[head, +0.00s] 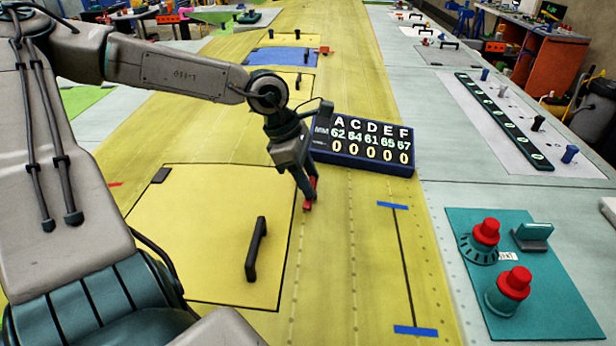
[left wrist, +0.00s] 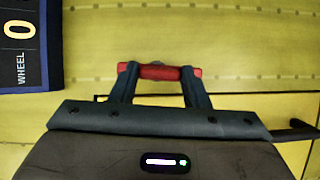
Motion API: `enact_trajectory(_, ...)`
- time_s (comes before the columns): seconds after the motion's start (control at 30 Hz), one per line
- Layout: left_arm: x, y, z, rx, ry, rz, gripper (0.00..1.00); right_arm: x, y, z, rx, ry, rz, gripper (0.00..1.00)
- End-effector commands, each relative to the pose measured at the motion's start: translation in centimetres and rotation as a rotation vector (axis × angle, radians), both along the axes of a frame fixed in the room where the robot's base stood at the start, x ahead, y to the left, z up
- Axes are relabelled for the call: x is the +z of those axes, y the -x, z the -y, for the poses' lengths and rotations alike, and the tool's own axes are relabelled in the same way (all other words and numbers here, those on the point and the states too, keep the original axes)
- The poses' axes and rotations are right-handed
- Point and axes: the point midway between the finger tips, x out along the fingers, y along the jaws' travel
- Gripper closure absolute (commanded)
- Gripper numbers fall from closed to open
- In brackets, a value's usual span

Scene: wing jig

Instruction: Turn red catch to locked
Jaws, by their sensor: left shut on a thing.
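The red catch (head: 309,193) sits on the yellow wing skin at the right edge of a yellow hatch panel (head: 210,230). My left gripper (head: 308,202) reaches down to it and is shut on it. In the left wrist view the red catch (left wrist: 160,72) lies crosswise between the two dark fingertips of the left gripper (left wrist: 159,75), with its red ends showing at both fingers. The fingers hide part of the catch in the head view. My right gripper is not in view.
A dark blue number board (head: 362,147) stands just right of the gripper. The panel has a black handle (head: 256,248). A teal mat (head: 560,290) with two red-topped knobs lies at right. The wing strip with blue tape (head: 415,330) is clear.

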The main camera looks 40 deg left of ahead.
Motion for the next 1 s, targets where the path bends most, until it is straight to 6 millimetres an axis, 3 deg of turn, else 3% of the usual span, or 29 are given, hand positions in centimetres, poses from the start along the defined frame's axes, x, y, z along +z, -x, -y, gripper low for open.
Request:
enact_trajectory(0.3, -0.4, -0.2, -0.3, -0.251, -0.004, -0.003, 0.81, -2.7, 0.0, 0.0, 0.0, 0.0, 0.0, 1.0)
enact_trajectory(1.0, -0.3, -0.6, -0.4, -0.917, -0.003, -0.003, 0.81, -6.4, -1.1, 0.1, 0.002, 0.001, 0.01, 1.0)
